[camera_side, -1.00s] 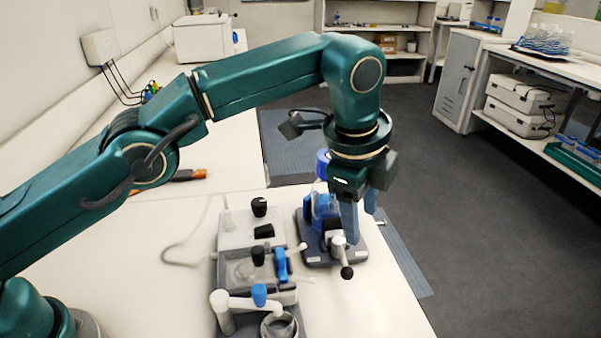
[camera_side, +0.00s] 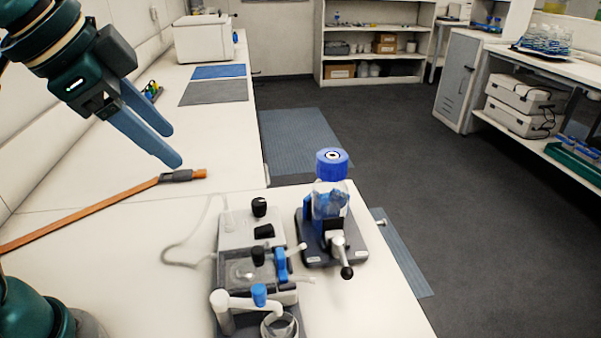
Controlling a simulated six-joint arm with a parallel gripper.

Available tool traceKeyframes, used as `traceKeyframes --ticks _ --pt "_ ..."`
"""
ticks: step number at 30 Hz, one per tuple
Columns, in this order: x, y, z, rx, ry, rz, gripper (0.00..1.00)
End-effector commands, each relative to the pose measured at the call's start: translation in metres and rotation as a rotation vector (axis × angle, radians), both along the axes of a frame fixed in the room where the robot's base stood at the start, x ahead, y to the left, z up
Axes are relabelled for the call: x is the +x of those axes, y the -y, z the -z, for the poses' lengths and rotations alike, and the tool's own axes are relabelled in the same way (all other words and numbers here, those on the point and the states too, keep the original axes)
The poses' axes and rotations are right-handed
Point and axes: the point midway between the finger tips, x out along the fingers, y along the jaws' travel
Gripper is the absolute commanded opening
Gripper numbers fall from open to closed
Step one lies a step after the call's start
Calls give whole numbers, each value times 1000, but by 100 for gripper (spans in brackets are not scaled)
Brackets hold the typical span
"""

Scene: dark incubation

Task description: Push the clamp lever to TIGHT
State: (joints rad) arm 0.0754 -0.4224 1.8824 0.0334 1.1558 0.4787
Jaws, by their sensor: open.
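The clamp stand (camera_side: 332,252) is a dark base plate near the right edge of the white bench. It holds a clear bottle (camera_side: 329,203) with a blue cap (camera_side: 332,163). The clamp lever (camera_side: 341,254) is a light rod with a black ball end, at the front of the stand, pointing toward the camera and down. Small labels sit on the base plate, too small to read. My gripper (camera_side: 176,146) is at the upper left, high above the bench and well apart from the lever. Its two blue-grey fingers are apart and empty.
A grey device (camera_side: 249,270) with black knobs, a blue lever and a white pipe stands just left of the clamp stand. A brown strap (camera_side: 95,212) with a dark buckle lies on the bench at left. The bench between strap and device is mostly clear.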

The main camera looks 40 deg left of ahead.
Motion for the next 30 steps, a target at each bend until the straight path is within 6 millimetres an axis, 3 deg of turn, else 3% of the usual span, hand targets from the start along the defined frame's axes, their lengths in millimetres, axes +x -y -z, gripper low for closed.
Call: traceKeyframes --ticks 6,13,17,18,23,30 --pt "-47 -12 49 -124 3 -248 56" --pt "-69 -11 96 -229 -57 -437 56" --pt "-64 -10 93 -281 -34 -515 7" --pt "-64 -10 93 -300 -35 -547 0" --pt "-54 -2 78 -485 -17 -770 0" --pt "-10 29 49 -885 -150 -1282 0"
